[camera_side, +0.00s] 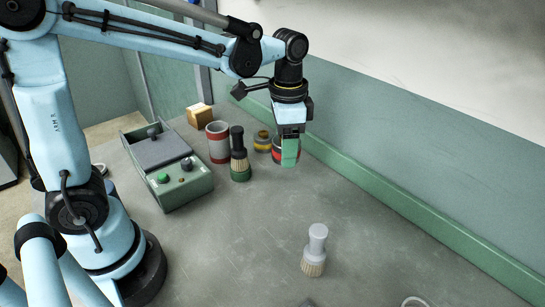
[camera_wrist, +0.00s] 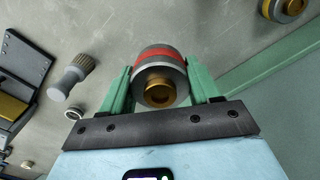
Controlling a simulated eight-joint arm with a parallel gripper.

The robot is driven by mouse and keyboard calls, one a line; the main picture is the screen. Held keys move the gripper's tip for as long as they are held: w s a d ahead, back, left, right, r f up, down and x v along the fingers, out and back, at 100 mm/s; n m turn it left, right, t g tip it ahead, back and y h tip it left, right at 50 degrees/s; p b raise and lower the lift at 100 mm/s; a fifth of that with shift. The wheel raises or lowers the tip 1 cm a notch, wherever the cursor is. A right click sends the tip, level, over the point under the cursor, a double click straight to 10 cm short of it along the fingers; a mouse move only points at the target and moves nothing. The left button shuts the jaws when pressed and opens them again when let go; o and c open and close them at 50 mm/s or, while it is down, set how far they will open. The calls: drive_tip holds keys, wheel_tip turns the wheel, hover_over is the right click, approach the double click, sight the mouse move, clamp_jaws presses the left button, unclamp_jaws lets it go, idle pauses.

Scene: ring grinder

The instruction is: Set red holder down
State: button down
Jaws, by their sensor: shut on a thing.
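The red holder (camera_wrist: 152,56) is a grey cylinder with a red band and a brass knob. In the wrist view it sits between the two green fingers of my gripper (camera_wrist: 161,86), which are shut on it from both sides. In the side view the red holder (camera_side: 283,157) is mostly hidden behind the green fingertips of my gripper (camera_side: 290,152). It is low over the grey bench near the back wall; I cannot tell whether its base touches the bench.
A yellow-banded holder (camera_side: 262,141) stands just left of the red one. Further left are a dark-handled brush (camera_side: 239,155), a red-banded cup (camera_side: 217,142), a wooden block (camera_side: 199,116) and a grinder box (camera_side: 168,165). A white-handled brush (camera_side: 315,250) stands in front. Open bench lies between.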

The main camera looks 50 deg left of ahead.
drive_tip(key=c, duration=1.9)
unclamp_jaws()
drive_tip(key=s+d+m, duration=0.2)
drive_tip(key=s+d, duration=0.1)
drive_tip(key=s+d+m, duration=0.2)
drive_tip(key=s+d, duration=0.1)
drive_tip(key=s, duration=0.1)
drive_tip(key=s+d+f+m, duration=0.1)
drive_tip(key=s+d, duration=0.2)
drive_tip(key=shift+s+d+f+m, duration=0.15)
drive_tip(key=shift+d+m, duration=0.1)
drive_tip(key=shift+m, duration=0.15)
drive_tip(key=shift+o, duration=0.2)
drive_tip(key=m, duration=0.6)
approach(239, 295)
drive_tip(key=shift+f, duration=3.1)
drive_tip(key=shift+f, duration=0.2)
drive_tip(key=o, duration=1.6)
drive_tip(key=shift+r, duration=0.15)
